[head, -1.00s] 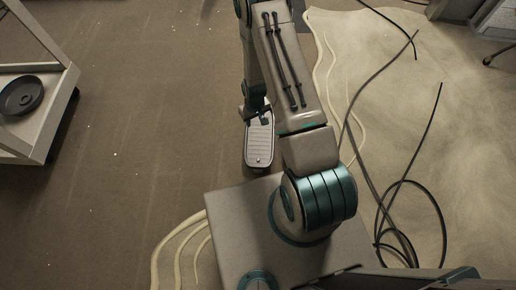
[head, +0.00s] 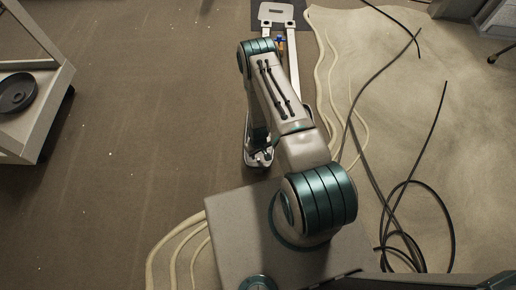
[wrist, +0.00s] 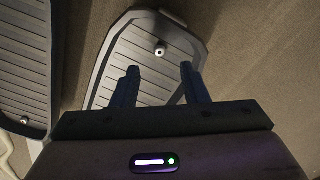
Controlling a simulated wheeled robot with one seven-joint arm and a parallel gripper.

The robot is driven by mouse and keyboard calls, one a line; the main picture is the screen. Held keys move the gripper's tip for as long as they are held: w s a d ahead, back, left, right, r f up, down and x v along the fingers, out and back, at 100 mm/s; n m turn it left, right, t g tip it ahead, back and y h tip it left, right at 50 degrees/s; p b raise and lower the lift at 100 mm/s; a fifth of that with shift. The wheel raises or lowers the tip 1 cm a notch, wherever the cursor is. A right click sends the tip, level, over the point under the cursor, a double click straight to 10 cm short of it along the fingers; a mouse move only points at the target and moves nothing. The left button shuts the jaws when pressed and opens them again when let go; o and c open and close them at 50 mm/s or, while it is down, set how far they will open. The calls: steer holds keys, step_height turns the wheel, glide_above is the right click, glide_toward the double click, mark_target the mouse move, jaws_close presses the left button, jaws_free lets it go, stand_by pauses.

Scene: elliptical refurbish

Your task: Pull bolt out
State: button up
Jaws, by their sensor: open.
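A small pale bolt (wrist: 161,50) stands on a grooved grey foot pedal (wrist: 150,62) in the wrist view, near the pedal's far end. My gripper (wrist: 159,70) is open, its two dark fingers spread over the pedal. The bolt lies between the fingertips in the picture but a little beyond them, and the fingers do not touch it. A second bolt (wrist: 24,121) shows on the other pedal (wrist: 22,70) at the left. In the head view my arm hides most of the pedal, leaving its near end (head: 258,160) visible.
The elliptical's frame (head: 277,14) lies beyond my arm in the head view. Black cables (head: 408,240) curl on the floor at the right, over a pale rug (head: 420,120). A wheeled cart (head: 45,105) stands at the left. The brown floor between is clear.

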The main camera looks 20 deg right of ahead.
mark_target(258, 159)
step_height(258, 159, down, 5)
steer(key=shift+b, duration=0.55)
jaws_close()
